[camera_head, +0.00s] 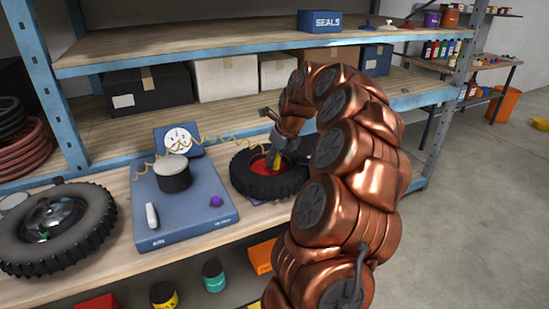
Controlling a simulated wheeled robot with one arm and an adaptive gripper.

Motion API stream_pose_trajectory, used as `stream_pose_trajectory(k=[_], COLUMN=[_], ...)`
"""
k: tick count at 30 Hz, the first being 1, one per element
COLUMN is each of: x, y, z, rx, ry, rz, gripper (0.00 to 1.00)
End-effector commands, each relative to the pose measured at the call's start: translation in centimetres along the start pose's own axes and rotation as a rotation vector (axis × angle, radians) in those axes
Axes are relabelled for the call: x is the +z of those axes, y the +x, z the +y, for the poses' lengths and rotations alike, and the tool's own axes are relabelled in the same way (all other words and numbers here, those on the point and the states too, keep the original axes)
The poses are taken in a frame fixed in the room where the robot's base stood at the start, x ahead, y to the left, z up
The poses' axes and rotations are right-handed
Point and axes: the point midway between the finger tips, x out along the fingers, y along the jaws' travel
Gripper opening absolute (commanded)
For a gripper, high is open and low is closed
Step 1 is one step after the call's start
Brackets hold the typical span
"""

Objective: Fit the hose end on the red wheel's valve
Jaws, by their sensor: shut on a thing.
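The red wheel (259,184) has a black tyre and a red hub and lies flat on the shelf, right of a blue pump base. My copper arm reaches over from the right, and my gripper (275,158) points down at the hub. It is shut on the hose end, a small yellow piece just over or in the hub. The coiled yellow hose (225,139) runs from the gauge (178,138) to my gripper. The valve is hidden, and I cannot tell whether the hose end touches it.
The blue base (212,211) carries a black cylinder (173,177), a white handle and a purple knob. Another wheel (91,222) with a silver hub lies at left. Boxes (226,79) stand behind, under an upper shelf (200,45). Cans stand below.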

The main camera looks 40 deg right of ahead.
Motion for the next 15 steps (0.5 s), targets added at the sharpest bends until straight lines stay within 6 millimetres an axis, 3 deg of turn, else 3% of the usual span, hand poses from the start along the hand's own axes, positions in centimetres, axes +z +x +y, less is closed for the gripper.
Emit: stream_pose_trajectory(k=[15], x=[-0.25], y=[0.54], z=[-0.01], rx=[0.000], ry=[0.000], rz=[0.000], gripper=[0.00])
